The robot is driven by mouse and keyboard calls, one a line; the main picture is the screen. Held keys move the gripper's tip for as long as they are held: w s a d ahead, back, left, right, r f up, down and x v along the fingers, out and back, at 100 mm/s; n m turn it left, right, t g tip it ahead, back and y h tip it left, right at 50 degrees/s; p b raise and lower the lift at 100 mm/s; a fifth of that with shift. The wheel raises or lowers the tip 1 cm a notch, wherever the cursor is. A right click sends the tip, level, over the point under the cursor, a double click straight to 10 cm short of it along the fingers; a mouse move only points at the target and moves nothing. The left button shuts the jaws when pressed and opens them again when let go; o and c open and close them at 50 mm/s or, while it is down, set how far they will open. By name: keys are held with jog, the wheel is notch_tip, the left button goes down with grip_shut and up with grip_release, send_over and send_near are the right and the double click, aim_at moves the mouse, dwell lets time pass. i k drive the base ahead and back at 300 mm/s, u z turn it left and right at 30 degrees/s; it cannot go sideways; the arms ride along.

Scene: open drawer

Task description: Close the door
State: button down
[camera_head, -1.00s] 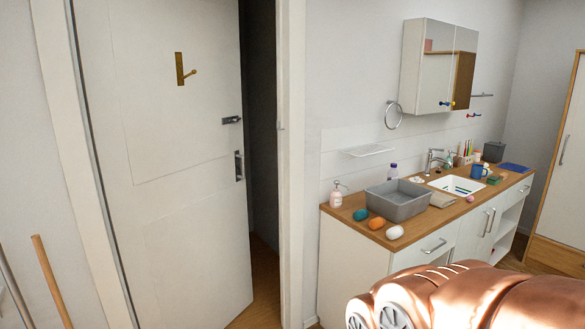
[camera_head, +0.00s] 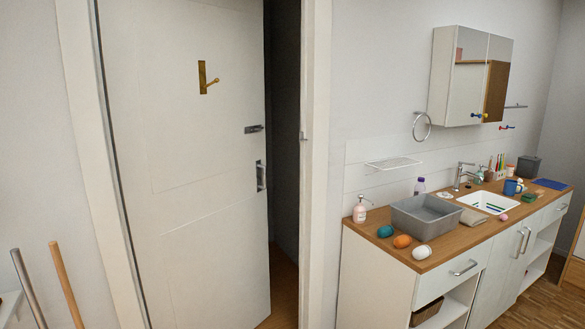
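The white door (camera_head: 190,180) stands ajar in its white frame (camera_head: 316,150) at the left of the head view. A dark gap shows between the door's right edge and the frame, with a strip of wood floor (camera_head: 282,285) behind it. My gripper is not in view.
A wood-topped vanity (camera_head: 400,258) with a grey basin (camera_head: 428,216) and a sink (camera_head: 488,202) stands right of the door. Two poles (camera_head: 66,285) lean at the lower left. A mirror cabinet (camera_head: 470,76) hangs on the wall.

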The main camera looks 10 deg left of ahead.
aim_at(190, 163)
jog(key=i, duration=1.85)
jog(key=u, duration=1.25)
jog(key=i, duration=0.85)
jog(key=u, duration=1.15)
jog(key=i, duration=0.2)
jog(key=u, duration=0.2)
